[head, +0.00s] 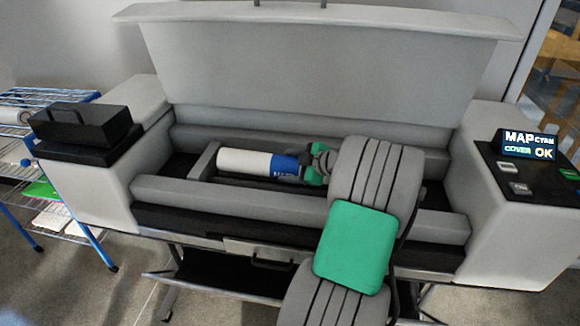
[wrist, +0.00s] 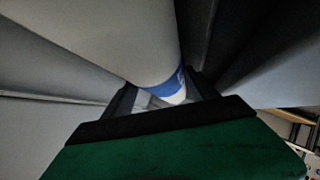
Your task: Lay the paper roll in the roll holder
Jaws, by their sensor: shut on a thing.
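The paper roll (head: 243,161) is white with a blue band near its right end. It lies lengthwise, left to right, inside the open bay of the large grey printer. My gripper (head: 314,164) is shut on the roll at its blue end; the fingers are partly hidden by my arm. In the wrist view the roll (wrist: 110,35) fills the upper middle, its blue band close to the gripper (wrist: 165,98). The roll holder (head: 205,160) seems to be the trough around the roll, with a grey end piece at left. Whether the roll rests on it or hangs just above, I cannot tell.
The printer's raised lid (head: 320,70) stands behind the bay. A front grey bar (head: 200,194) runs along the bay's near side. A black box (head: 85,125) sits at left, beside a blue wire rack (head: 20,165).

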